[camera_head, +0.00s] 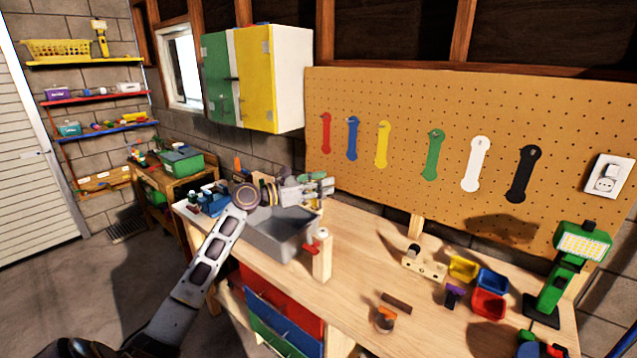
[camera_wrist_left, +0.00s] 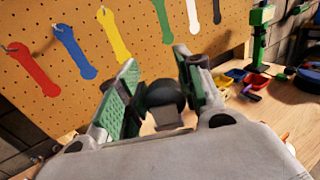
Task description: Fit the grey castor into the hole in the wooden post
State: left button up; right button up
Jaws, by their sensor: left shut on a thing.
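The grey castor (camera_wrist_left: 163,95) shows in the left wrist view as a dark rounded wheel with a paler part below it, between the green-padded fingers. My left gripper (camera_wrist_left: 155,92) is shut on it. In the head view my left gripper (camera_head: 316,187) is above the back right of the grey sink, and the castor is too small to make out there. An upright pale wooden post (camera_head: 322,262) stands at the sink's right front corner, below the gripper and apart from it. Its hole cannot be made out clearly. My right gripper is not in view.
The grey sink (camera_head: 275,236) is left of the post. On the bench to the right are a wooden block with holes (camera_head: 425,265), coloured bins (camera_head: 489,303), an orange-topped item (camera_head: 385,318) and a green work lamp (camera_head: 570,270). The pegboard (camera_head: 400,110) rises behind.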

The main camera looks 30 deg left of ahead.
pick_arm(q)
jog(key=shift+s+d+h, duration=0.25)
jog(key=shift+s+h, duration=0.05)
jog(key=shift+s+d+f+m+g+h, duration=0.1)
jog(key=shift+d+f+m+g+h, duration=0.15)
jog(key=shift+d+m+g+h, duration=0.2)
jog(key=shift+s, duration=0.1)
jog(key=shift+p, duration=0.3)
jog(key=shift+r+y+p, duration=0.1)
jog(key=shift+y+p, duration=0.15)
jog(key=shift+p, duration=0.2)
notch_tip(320, 180, down, 9)
jog(key=b, duration=0.2)
jog(key=shift+r, duration=0.2)
dwell(1.3)
jog(key=shift+f, duration=1)
dwell(0.9)
